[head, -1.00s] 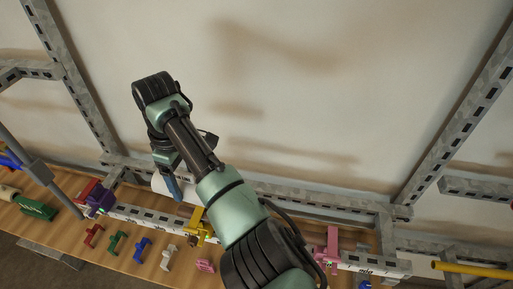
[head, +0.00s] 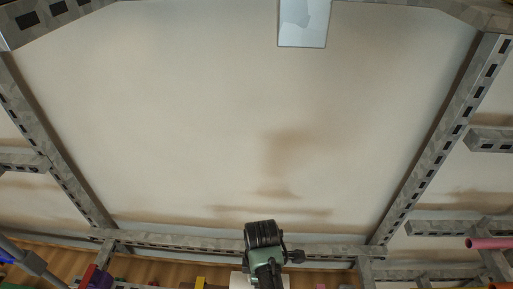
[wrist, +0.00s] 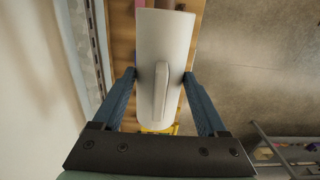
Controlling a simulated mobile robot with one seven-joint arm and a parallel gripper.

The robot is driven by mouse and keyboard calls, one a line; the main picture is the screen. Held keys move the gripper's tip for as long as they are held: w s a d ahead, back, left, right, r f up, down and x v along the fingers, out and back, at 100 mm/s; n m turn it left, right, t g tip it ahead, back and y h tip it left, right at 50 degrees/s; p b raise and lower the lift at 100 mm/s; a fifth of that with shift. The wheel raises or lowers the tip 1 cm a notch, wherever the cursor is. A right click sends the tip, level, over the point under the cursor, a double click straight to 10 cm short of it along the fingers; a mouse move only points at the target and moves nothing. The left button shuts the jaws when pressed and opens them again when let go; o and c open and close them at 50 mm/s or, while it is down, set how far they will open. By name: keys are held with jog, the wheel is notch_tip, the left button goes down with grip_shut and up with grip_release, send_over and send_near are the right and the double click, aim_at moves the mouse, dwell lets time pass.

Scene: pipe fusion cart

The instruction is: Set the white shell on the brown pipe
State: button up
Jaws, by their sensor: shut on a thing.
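The white shell (wrist: 176,40) is a smooth half-round sleeve with a raised rib along its middle. My gripper (wrist: 160,76) has its two blue fingers on either side of the shell and is shut on it. In the head view a white patch of the shell (head: 238,279) shows at the bottom edge, beside my dark wrist. A pinkish-brown strip (wrist: 166,4) shows just past the shell's far end in the wrist view. I cannot tell whether it is the brown pipe, and no other brown pipe is clear.
A yellow holder (wrist: 172,130) lies below the shell's near end, over the wooden board (wrist: 122,40). Grey slotted metal rails (head: 240,245) frame the pale wall panel. A pink pipe (head: 490,243) is at the right. Open floor (wrist: 250,70) lies right of the board.

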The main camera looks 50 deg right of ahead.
jog(key=shift+f+b, duration=1.9)
jog(key=shift+f, duration=0.2)
jog(key=shift+f+b, duration=0.85)
jog(key=shift+f, duration=0.6)
jog(key=shift+f, duration=0.3)
jog(key=o, duration=1.2)
jog(key=shift+o, duration=0.2)
notch_tip(320, 180, up, 12)
jog(key=shift+f+b, duration=0.2)
jog(key=shift+b, duration=0.45)
jog(key=shift+r+p, duration=0.75)
jog(key=shift+f, duration=0.1)
